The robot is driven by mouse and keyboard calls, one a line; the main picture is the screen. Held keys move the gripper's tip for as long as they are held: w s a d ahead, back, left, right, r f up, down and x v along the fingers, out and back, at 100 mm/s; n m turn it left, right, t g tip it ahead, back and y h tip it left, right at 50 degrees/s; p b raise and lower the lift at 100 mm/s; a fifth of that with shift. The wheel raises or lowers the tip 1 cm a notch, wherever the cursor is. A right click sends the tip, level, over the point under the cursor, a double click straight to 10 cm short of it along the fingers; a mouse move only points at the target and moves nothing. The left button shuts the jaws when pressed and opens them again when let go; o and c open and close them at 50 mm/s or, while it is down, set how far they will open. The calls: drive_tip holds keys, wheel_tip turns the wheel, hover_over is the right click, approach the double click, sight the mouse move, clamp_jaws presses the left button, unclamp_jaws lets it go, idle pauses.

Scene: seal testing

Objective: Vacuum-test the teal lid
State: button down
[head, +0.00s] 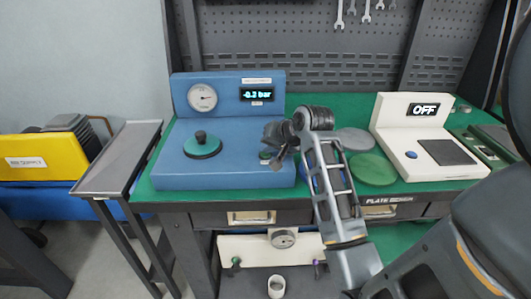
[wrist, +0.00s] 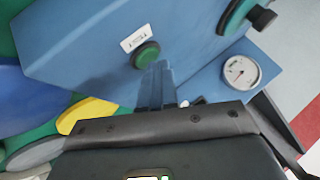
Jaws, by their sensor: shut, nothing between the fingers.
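The teal lid (head: 203,151) with a black knob sits on top of the blue vacuum tester (head: 176,170). Part of the lid also shows at the top of the wrist view (wrist: 236,15). The tester has a round gauge (head: 202,97) and a lit display (head: 257,94) that reads about -0.2 bar. A green button (head: 265,155) is on the tester's top, right of the lid. My gripper (head: 272,152) is shut and empty, just by this button. In the wrist view the fingertips (wrist: 160,66) point at the button (wrist: 146,55); whether they touch it I cannot tell.
A white device (head: 398,150) with an OFF display stands at the right of the green bench. A grey disc (head: 354,138) and a green disc (head: 371,169) lie between it and the tester, beside my arm. A yellow bin (head: 40,160) is at far left, past a grey side shelf (head: 118,158).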

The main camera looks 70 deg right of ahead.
sight(268, 155)
drive_tip(key=shift+r+p, duration=0.65)
drive_tip(key=shift+p, duration=0.05)
wheel_tip(268, 155, up, 5)
drive_tip(key=p, duration=0.5)
idle(0.4)
